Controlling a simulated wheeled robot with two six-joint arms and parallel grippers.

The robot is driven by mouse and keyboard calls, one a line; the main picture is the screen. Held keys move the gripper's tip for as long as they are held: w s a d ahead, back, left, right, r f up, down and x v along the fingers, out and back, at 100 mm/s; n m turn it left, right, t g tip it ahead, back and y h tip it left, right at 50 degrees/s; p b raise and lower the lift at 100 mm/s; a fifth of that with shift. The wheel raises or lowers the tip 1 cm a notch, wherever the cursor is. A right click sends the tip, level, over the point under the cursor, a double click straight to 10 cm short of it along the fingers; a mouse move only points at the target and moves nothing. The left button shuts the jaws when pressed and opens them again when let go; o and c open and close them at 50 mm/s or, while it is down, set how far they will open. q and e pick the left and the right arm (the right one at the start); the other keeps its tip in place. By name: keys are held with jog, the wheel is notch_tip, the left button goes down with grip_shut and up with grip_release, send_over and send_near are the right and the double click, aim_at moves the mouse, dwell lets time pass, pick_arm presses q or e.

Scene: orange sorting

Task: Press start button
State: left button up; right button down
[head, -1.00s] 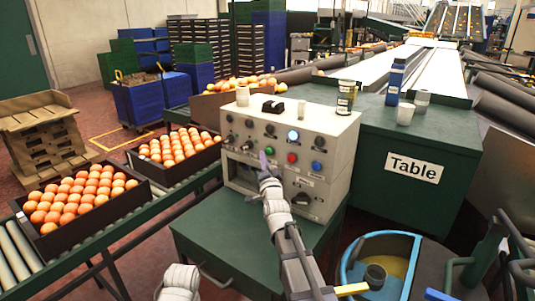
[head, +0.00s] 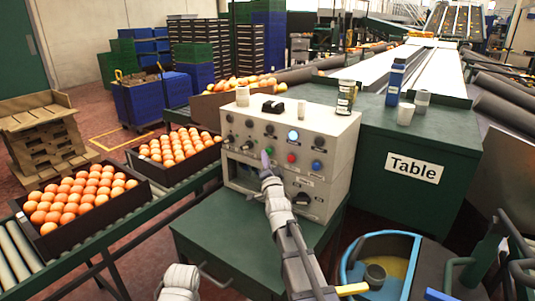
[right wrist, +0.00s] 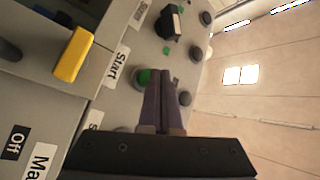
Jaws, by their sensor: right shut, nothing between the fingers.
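The grey control box (head: 240,170) stands on a green cabinet, its sloped front covered with buttons and knobs. In the right wrist view, the green start button (right wrist: 140,78) sits beside a white "Start" label (right wrist: 117,65). My right gripper (right wrist: 163,74) is shut and empty. Its fingertips overlap the right part of the green button in that view; I cannot tell whether they touch it. In the head view, my right gripper (head: 266,157) is at the box front, left of the red button (head: 292,158).
A blue button (head: 317,166) and a lit white button (head: 294,135) are on the panel. Cups and a can (head: 346,97) stand on top of the box. Trays of oranges (head: 75,202) lie on the roller conveyor at left. A green table (head: 440,145) is at right.

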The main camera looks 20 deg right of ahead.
jog(key=shift+w+d, duration=0.35)
jog(key=shift+d, duration=0.1)
dwell(0.5)
jog(key=shift+s, duration=0.1)
jog(key=shift+s+a, duration=0.55)
jog(key=shift+a, duration=0.2)
jog(key=shift+s+a, duration=0.8)
jog(key=shift+a, duration=0.2)
jog(key=shift+s+a, duration=0.75)
jog(key=shift+a, duration=0.25)
